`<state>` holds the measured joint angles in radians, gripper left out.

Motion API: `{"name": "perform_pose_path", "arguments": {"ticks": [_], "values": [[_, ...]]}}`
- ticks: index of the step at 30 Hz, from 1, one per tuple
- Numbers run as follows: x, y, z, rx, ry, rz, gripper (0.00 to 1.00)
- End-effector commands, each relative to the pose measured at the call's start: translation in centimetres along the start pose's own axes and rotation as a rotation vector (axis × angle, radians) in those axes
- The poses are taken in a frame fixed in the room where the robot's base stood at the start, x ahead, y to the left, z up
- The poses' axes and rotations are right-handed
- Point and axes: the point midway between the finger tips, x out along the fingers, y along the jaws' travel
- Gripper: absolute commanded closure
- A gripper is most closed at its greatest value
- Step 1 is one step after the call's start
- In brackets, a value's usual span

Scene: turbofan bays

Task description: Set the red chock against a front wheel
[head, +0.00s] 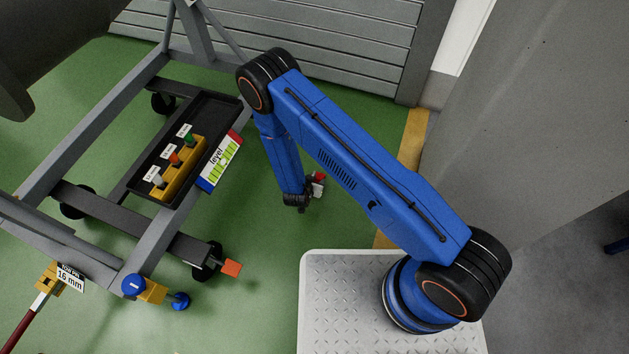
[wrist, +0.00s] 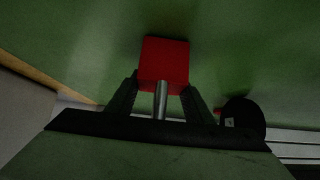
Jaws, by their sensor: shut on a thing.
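The red chock (wrist: 163,58) is in front of my gripper (wrist: 161,92) in the wrist view, with a short metal post between the two fingers. My gripper is shut on that post. In the head view, my gripper (head: 313,190) hangs beyond the platform, right of the cart; the red chock (head: 319,177) shows only as a small patch there. A black caster wheel (head: 203,265) stands at the cart's near right corner, left of and nearer than my gripper. An orange-red block (head: 231,268) sits beside that wheel's right side.
The grey cart frame (head: 156,238) fills the left, with a black tray (head: 196,107) and a level sign (head: 220,160). More casters (head: 162,103) stand farther back. A blue-capped foot (head: 179,301) juts out at the front. Green floor (head: 262,225) is clear between cart and gripper.

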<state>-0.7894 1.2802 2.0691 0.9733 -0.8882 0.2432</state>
Motion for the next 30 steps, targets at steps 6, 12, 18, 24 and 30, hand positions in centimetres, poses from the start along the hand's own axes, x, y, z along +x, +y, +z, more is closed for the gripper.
{"name": "perform_pose_path", "arguments": {"ticks": [6, 12, 18, 24, 30], "values": [[0.0, 0.0, 0.0, 0.001, 0.001, 0.000, 0.94], [0.2, 0.0, 0.2, 0.001, 0.000, 0.000, 0.44], [0.2, 0.0, 0.2, 0.001, 0.000, 0.000, 0.35], [0.1, 0.0, 0.0, 0.001, 0.000, 0.000, 0.35], [-2.3, -0.1, 0.0, 0.000, 0.000, -0.001, 0.35]]}}
